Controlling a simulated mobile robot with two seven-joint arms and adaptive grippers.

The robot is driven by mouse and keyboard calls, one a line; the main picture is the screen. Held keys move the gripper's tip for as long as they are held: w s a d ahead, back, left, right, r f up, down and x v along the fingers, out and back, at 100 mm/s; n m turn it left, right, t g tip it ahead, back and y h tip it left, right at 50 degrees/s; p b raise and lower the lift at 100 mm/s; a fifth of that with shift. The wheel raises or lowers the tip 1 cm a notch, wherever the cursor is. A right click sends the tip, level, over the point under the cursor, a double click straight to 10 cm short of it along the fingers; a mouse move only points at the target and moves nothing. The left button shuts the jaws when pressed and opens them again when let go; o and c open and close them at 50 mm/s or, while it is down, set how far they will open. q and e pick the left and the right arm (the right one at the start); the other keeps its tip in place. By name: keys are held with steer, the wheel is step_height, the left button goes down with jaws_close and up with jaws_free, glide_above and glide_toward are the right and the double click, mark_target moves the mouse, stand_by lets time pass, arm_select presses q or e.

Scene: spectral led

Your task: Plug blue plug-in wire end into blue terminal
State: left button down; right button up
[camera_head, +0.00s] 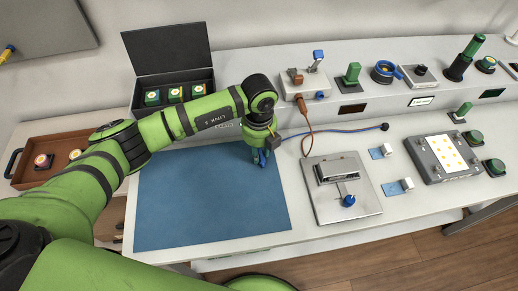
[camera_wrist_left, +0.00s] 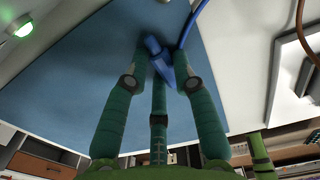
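My left gripper (camera_head: 262,151) is low over the blue mat near its right edge. In the left wrist view its fingers (camera_wrist_left: 160,62) close around a blue plug-in wire end (camera_wrist_left: 157,48), with fingertips against its sides. The same plug shows dark blue under the gripper in the head view (camera_head: 262,158). A blue wire (camera_wrist_left: 190,24) runs from the plug; in the head view it crosses the bench to the right (camera_head: 345,130). A small blue terminal (camera_head: 320,95) is on the shelf front, apart from the plug. An orange-brown plug (camera_head: 301,102) sits left of it. My right gripper is out of view.
The blue mat (camera_head: 200,205) is otherwise clear. A grey metal plate with a device (camera_head: 340,190) stands right of it. An open black box (camera_head: 172,92) and a brown tray (camera_head: 50,158) are at the left. Switches and knobs (camera_head: 385,70) line the raised shelf.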

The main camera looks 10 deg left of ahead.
arm_select(q)
steer(key=c, duration=1)
jaws_free()
steer(key=shift+o, duration=0.2)
step_height(320, 180, up, 12)
